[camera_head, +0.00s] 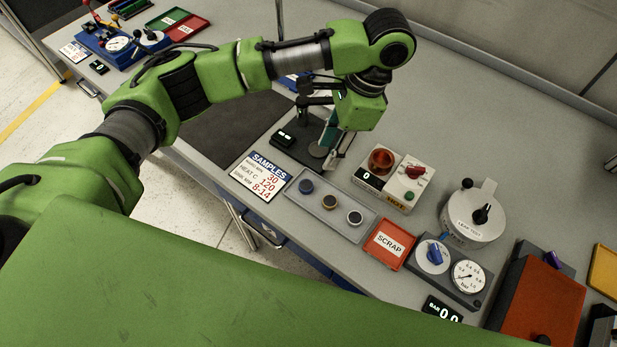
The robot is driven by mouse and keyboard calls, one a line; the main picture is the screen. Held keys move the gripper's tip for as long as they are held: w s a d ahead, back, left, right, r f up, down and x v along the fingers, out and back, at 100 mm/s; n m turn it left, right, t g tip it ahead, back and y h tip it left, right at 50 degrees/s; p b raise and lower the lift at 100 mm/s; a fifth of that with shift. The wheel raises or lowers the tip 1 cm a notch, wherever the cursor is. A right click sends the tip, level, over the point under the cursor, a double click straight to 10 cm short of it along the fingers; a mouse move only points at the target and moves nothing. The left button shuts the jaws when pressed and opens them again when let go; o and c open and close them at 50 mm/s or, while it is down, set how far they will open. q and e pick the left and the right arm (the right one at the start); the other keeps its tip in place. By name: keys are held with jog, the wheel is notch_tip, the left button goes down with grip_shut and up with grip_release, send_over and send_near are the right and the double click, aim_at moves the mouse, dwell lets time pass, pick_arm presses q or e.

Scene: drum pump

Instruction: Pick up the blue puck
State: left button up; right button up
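The blue puck (306,187) lies at the left end of a grey tray (323,219). My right gripper is out of view.
The dark-based stand (287,146) is close to the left gripper. A samples card (260,176) lies left of the tray, and a red scrap bin (389,244) to its right. A heater-like box (395,182) and a round white device (472,212) stand farther right.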

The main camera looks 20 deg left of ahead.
pick_arm(q)
send_over(307, 185)
jog(key=d, duration=0.2)
jog(key=f, duration=0.7)
jog(key=shift+w+d, duration=0.2)
jog(key=shift+w, duration=0.2)
jog(key=shift+a+f, duration=0.15)
jog(key=shift+f, duration=0.35)
jog(key=shift+a+f, duration=0.2)
jog(key=shift+f, duration=0.1)
jog(key=p+x, duration=0.1)
jog(key=x, duration=0.3)
jog(key=shift+a+p, duration=0.25)
jog(key=shift+p, duration=0.05)
jog(key=shift+f, duration=0.15)
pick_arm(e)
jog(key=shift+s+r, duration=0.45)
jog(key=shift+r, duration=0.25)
pick_arm(q)
jog(key=c, duration=0.6)
